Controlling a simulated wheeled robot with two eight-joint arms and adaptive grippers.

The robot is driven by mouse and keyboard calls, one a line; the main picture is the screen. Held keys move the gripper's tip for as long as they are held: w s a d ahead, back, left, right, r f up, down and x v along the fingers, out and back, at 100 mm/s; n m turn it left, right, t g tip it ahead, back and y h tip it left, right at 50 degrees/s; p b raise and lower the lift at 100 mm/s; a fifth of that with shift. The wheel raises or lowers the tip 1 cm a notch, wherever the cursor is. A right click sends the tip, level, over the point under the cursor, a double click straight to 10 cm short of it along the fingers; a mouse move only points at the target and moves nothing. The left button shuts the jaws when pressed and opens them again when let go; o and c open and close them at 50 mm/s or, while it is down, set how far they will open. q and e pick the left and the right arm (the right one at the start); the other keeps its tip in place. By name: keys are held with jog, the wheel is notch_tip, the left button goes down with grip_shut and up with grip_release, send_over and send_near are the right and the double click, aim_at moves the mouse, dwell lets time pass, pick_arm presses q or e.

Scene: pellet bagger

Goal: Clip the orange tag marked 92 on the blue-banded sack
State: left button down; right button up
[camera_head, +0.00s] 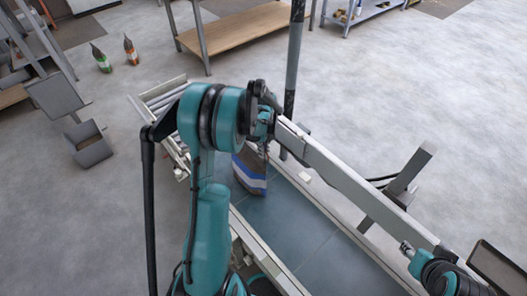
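The blue-banded sack (250,172) stands on the dark conveyor belt (305,232), near the middle of the camera_head view. It is white with a blue band, and its upper part is partly hidden. My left gripper (266,118) is at the far end of my teal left arm, just above the sack's top. My arm and the grey beam beside it crowd it, so I cannot see its fingers or whether it touches the sack. My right arm's end (408,250) shows at the lower right, too small to read its fingers. I cannot make out an orange tag or a number 92.
A roller section (165,98) lies at the left. Two smaller sacks, green-banded (102,62) and orange-banded (131,52), stand on the floor. A wooden-shelved bench (235,28) is behind.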

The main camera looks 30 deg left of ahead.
pick_arm(q)
jog(key=shift+s+f+b, duration=0.1)
jog(key=shift+f+b, duration=0.2)
dwell(0.7)
jog(key=c, duration=1.6)
grip_release()
jog(key=shift+c, duration=0.2)
jog(key=shift+f, duration=0.1)
jog(key=shift+r, duration=0.2)
notch_tip(320, 180, up, 12)
jog(key=shift+f, duration=0.15)
